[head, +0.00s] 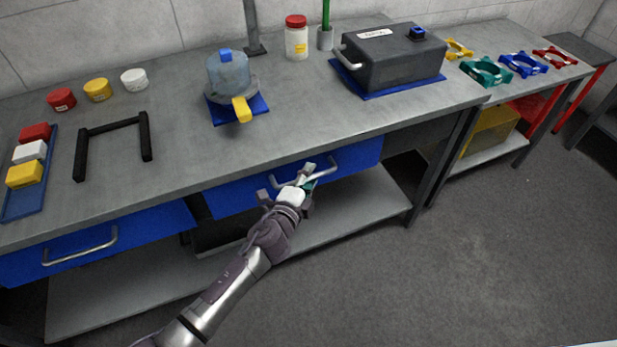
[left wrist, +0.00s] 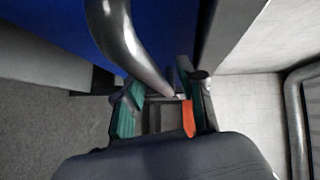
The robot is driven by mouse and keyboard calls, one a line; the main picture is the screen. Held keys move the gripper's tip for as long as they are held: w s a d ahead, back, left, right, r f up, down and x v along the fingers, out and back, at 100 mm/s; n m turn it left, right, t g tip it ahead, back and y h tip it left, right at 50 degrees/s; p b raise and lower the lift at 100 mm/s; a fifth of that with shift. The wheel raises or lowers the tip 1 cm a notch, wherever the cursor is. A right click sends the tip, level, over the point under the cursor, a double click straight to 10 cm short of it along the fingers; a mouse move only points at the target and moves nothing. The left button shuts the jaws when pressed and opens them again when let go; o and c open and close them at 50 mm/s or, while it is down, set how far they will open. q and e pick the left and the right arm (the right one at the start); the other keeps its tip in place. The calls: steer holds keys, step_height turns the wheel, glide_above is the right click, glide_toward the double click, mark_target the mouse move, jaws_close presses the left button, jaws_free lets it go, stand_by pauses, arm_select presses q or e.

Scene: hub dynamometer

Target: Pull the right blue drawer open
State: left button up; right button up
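The right blue drawer (head: 352,158) sits under the front of the grey workbench and looks shut. Its curved metal handle (head: 326,172) shows in the head view, partly covered by my left gripper. My left gripper (head: 308,177) is at the handle. In the left wrist view, its green-padded fingers (left wrist: 165,100) are apart, and the handle (left wrist: 130,45) reaches down to the gap between them. I cannot tell whether the fingers touch it. The drawer's blue front (left wrist: 60,25) fills the upper left of that view. My right gripper is not in view.
The left blue drawer (head: 140,228) with its own handle is beside it. A lower shelf (head: 345,210) runs beneath. On the bench top stand a black box (head: 390,62), a grey-domed device (head: 229,75) and a black frame (head: 113,128). The floor in front is clear.

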arm_select(q)
jaws_close()
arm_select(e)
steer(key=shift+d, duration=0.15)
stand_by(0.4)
